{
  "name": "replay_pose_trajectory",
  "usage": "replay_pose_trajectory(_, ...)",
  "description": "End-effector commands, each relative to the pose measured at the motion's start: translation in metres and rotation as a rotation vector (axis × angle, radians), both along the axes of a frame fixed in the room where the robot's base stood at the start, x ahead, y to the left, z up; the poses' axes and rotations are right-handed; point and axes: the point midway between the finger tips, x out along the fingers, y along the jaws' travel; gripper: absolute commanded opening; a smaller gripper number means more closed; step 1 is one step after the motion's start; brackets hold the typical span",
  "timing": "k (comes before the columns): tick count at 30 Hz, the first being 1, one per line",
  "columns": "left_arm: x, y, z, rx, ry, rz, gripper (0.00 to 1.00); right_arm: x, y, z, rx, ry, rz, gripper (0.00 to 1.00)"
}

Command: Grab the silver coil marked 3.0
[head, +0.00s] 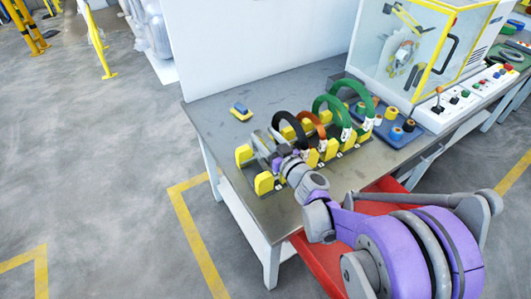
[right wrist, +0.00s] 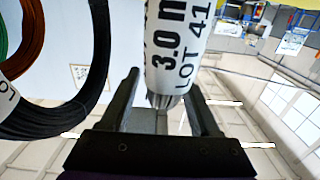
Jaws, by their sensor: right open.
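The silver coil (head: 262,143) stands at the left end of the row of coils on the table in the head view. In the right wrist view its white label (right wrist: 178,45) reads "3.0 m" and "LOT 41", and grey strands show below the label. My right gripper (right wrist: 165,95) is open, with one dark finger on each side of the labelled part; whether a finger touches it I cannot tell. In the head view the right gripper (head: 285,158) is small and partly merges with the coil and holder. My left gripper is not in view.
A black coil (head: 289,120) stands close to the silver one, then an orange coil (head: 316,122) and green coils (head: 336,100). Yellow holder blocks (head: 264,183) flank them. A yellow-and-blue object (head: 240,111) lies on the table behind. The table's left part (head: 210,115) is clear.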

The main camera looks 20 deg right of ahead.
Motion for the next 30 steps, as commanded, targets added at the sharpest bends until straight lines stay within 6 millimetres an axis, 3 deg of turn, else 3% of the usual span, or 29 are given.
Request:
replay_pose_trajectory(2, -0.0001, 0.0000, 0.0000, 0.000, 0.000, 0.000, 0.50, -0.0003, -0.0001, 0.0000, 0.000, 0.000, 0.000, 0.59)
replay_pose_trajectory(12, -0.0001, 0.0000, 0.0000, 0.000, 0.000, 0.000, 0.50, -0.0006, -0.0003, 0.0000, 0.000, 0.000, 0.000, 0.00)
replay_pose_trajectory(30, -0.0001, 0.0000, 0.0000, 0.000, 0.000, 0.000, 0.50, -0.0008, -0.0003, -0.0001, 0.000, 0.000, -0.001, 0.00)
